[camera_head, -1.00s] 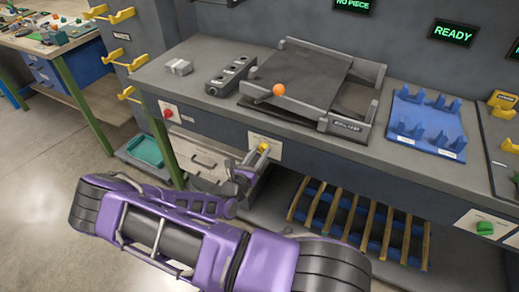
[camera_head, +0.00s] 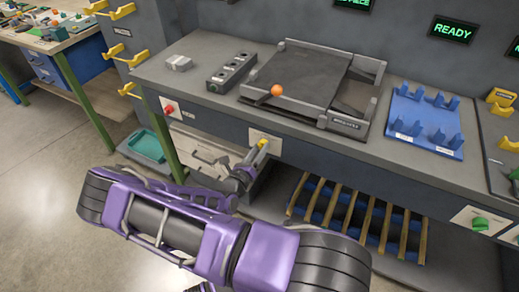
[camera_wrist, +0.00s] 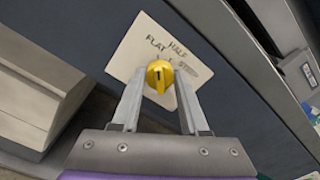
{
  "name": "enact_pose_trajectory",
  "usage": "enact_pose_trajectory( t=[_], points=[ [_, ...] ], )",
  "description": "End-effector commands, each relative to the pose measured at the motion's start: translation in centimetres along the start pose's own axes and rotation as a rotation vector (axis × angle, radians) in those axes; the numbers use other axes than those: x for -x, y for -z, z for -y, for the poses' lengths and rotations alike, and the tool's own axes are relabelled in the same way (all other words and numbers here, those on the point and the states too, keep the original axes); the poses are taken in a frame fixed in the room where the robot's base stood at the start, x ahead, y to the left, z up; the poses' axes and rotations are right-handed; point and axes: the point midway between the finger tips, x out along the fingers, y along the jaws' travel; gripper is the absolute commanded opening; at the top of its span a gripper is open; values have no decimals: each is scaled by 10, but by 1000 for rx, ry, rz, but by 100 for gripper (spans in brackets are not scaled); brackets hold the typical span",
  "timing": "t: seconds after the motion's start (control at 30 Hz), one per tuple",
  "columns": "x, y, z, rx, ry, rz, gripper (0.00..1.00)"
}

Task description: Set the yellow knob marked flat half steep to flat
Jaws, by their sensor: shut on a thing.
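The yellow knob (camera_wrist: 159,76) sits on a pale plate (camera_wrist: 137,47) lettered FLAT, HALF and STEEP. The plate looks tilted in the wrist view. My gripper (camera_wrist: 160,90) has one finger on each side of the knob and is shut on it. The dark line on the knob's face runs about upright in the wrist view, roughly toward the tick by FLAT; its exact setting is hard to tell. In the head view the knob (camera_head: 263,142) is small on the bench's front panel, with my gripper (camera_head: 253,158) at it, partly hidden by my wrist.
A red button (camera_head: 169,109) is left on the same panel. A slatted rack (camera_head: 345,215) lies below right. A green knob (camera_head: 479,223) is far right.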

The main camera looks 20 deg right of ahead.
Motion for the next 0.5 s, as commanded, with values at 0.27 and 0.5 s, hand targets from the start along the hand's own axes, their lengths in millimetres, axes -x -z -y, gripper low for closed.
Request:
enact_pose_trajectory(
  t=[0.27,0.5],
  points=[
    [0,0,0,2,0,0,73],
    [0,0,0,1,0,0,74]
  ],
)
